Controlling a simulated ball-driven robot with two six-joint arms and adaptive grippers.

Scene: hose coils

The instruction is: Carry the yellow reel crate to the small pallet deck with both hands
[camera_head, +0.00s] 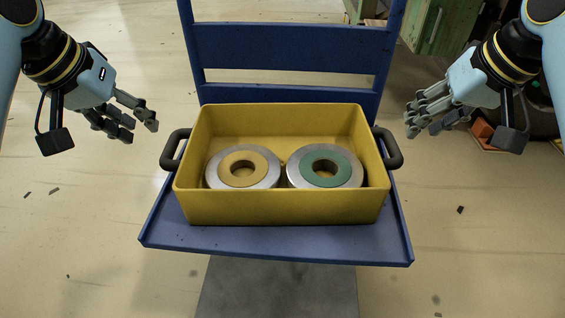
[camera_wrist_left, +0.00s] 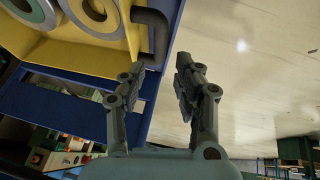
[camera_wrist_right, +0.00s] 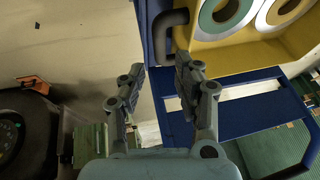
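The yellow reel crate (camera_head: 285,208) sits upright on a blue platform (camera_head: 280,244) in the head view. It holds a reel with a yellow centre (camera_head: 243,168) and a reel with a green centre (camera_head: 325,169). It has a dark handle (camera_head: 171,149) on its left side and another (camera_head: 390,148) on its right side. My left gripper (camera_head: 142,124) is open and empty, left of and apart from the left handle, which also shows in the left wrist view (camera_wrist_left: 156,30). My right gripper (camera_head: 418,122) is open and empty, right of and apart from the right handle, also seen in the right wrist view (camera_wrist_right: 160,38). No small pallet deck can be made out.
A blue upright frame (camera_head: 290,48) rises behind the crate. A green cabinet (camera_head: 440,25) stands at the back right, with an orange object (camera_head: 482,132) on the floor near my right arm. The floor on both sides of the platform is mostly clear.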

